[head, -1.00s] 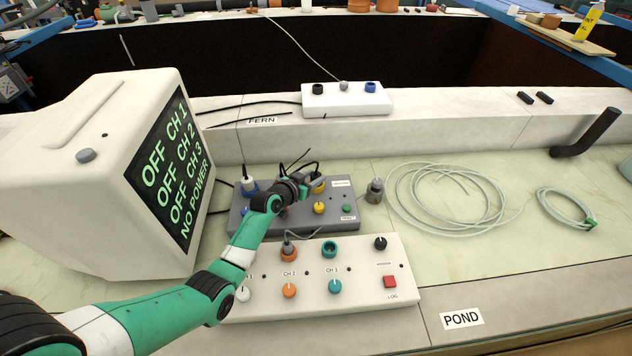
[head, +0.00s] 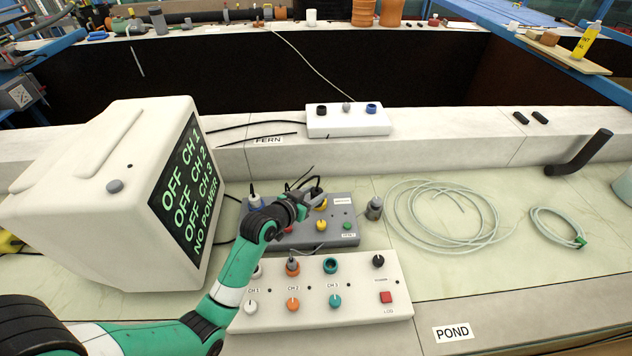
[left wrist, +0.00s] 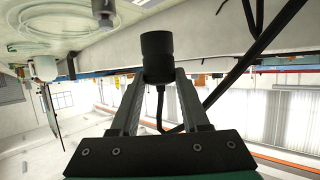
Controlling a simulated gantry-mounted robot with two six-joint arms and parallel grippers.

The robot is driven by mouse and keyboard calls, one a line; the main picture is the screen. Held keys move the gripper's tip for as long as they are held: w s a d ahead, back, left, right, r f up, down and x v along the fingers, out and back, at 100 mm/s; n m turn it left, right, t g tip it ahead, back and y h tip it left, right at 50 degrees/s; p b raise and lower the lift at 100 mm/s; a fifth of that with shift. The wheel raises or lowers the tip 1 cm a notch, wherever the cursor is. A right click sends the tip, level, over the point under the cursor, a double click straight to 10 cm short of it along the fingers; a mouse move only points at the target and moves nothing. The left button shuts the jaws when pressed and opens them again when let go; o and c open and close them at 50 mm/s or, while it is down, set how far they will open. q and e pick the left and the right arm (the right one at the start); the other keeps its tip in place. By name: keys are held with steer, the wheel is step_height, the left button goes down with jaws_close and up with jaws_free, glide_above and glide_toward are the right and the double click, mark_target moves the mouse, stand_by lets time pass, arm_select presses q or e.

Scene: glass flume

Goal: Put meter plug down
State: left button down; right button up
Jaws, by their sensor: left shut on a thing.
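My left gripper (head: 303,203) is over the back of the grey box (head: 338,237). In the left wrist view, its two fingers are shut on a black cylindrical plug (left wrist: 157,52) with a black cable trailing from it. I take this to be the meter plug. In the head view the gripper and the box's fittings crowd around it, and I cannot tell whether it touches the box. A white display box (head: 110,185) reads OFF for CH 1, CH 2 and CH 3, and NO POWER. My right gripper is not in view.
A white channel box (head: 352,315) with coloured knobs and a red button lies in front. A coiled pale hose (head: 450,245) lies further right. A white socket block (head: 345,125) is on the back ledge.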

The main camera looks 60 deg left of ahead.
arm_select(q)
steer(key=s+d+r+p, duration=0.1)
steer(key=s+d+r, duration=0.1)
steer(key=d, duration=0.3)
steer(key=shift+s+r, duration=0.25)
steer(key=shift+s, duration=0.35)
